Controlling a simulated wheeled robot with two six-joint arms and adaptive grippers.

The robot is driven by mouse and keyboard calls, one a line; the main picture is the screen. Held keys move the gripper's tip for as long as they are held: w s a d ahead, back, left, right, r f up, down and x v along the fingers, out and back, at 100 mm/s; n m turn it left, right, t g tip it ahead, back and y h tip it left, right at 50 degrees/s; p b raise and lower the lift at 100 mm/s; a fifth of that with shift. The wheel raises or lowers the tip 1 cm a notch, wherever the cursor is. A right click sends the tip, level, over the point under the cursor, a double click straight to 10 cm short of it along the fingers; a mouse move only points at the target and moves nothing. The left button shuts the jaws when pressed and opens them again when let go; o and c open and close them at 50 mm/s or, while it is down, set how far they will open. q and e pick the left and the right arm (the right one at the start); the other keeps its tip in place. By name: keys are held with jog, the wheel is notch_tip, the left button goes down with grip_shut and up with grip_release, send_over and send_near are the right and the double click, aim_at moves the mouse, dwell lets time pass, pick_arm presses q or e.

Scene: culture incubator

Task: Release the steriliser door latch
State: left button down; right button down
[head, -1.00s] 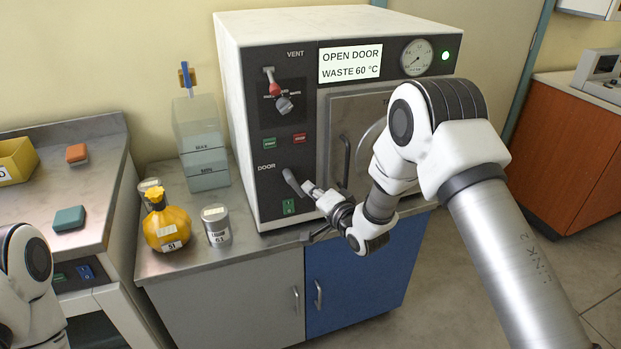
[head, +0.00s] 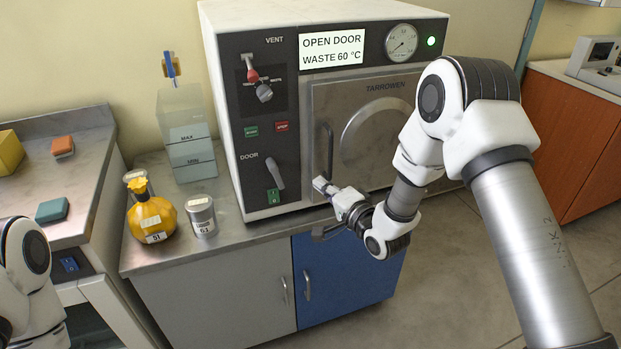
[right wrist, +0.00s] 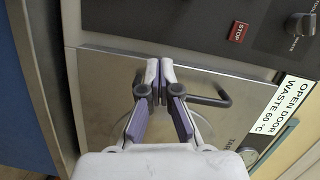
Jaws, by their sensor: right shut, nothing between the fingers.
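The steriliser (head: 250,110) stands on a bench, and its display reads "OPEN DOOR WASTE 60 °C". The door latch lever (head: 275,173) is grey, beside the DOOR label on the dark panel. It points down and slightly right. The round-hubbed metal door (head: 352,105) looks closed in its frame and carries a dark bar handle (head: 329,150). My right gripper (head: 320,184) is shut and empty, to the right of the lever and apart from it, near the handle's lower end. In the right wrist view its closed fingertips (right wrist: 160,68) are in front of the door, beside the handle (right wrist: 222,92).
A yellow flask (head: 152,218), a grey canister (head: 201,217) and a clear water tank (head: 190,140) stand on the bench left of the steriliser. Open floor lies at right.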

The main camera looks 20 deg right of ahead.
pick_arm(q)
jog(key=shift+a+f, duration=0.25)
jog(key=shift+f, duration=0.05)
pick_arm(e)
jog(key=v, duration=0.4)
jog(key=shift+s+a, duration=0.25)
jog(key=shift+a, duration=0.1)
